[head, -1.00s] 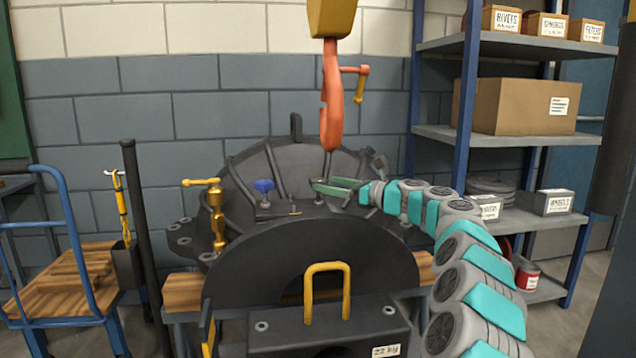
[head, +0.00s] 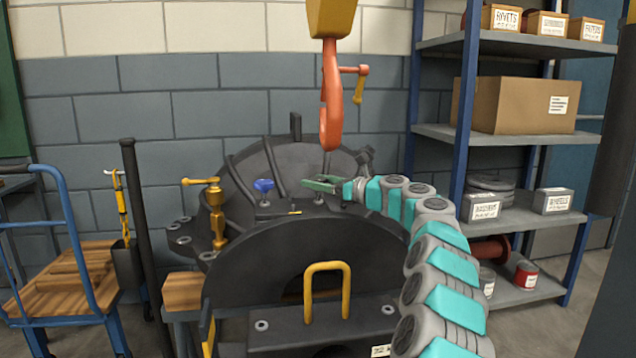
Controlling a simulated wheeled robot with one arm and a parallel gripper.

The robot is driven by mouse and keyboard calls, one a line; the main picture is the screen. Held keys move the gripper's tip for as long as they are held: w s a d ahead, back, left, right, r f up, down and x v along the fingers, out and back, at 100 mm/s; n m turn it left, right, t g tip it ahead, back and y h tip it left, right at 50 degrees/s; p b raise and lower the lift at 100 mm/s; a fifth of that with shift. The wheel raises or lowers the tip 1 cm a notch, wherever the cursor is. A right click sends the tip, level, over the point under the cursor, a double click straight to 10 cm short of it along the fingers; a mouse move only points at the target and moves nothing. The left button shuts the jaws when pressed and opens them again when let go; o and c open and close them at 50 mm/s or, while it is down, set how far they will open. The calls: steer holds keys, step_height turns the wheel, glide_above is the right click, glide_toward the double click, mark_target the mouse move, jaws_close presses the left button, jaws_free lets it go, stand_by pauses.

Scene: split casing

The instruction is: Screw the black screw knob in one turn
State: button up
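The dark casing (head: 290,255) stands on the bench. A small dark fitting (head: 319,199), which looks like the black screw knob, sits on its top, right of a blue knob (head: 263,187). My gripper (head: 312,183), with green fingers, comes in from the right, just above this dark fitting and apparently apart from it. The fingers overlap in this view, so I cannot tell how wide they stand or whether anything is between them.
An orange hook (head: 331,110) hangs close above my gripper. A brass valve (head: 216,212) stands at the casing's left, and a yellow handle (head: 327,268) rises at its front. A shelf (head: 500,137) is at the right, a blue cart (head: 65,270) at the left.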

steer(key=c, duration=1)
steer(key=shift+m+t+h, duration=0.5)
steer(key=shift+m+t, duration=0.1)
steer(key=shift+t, duration=0.1)
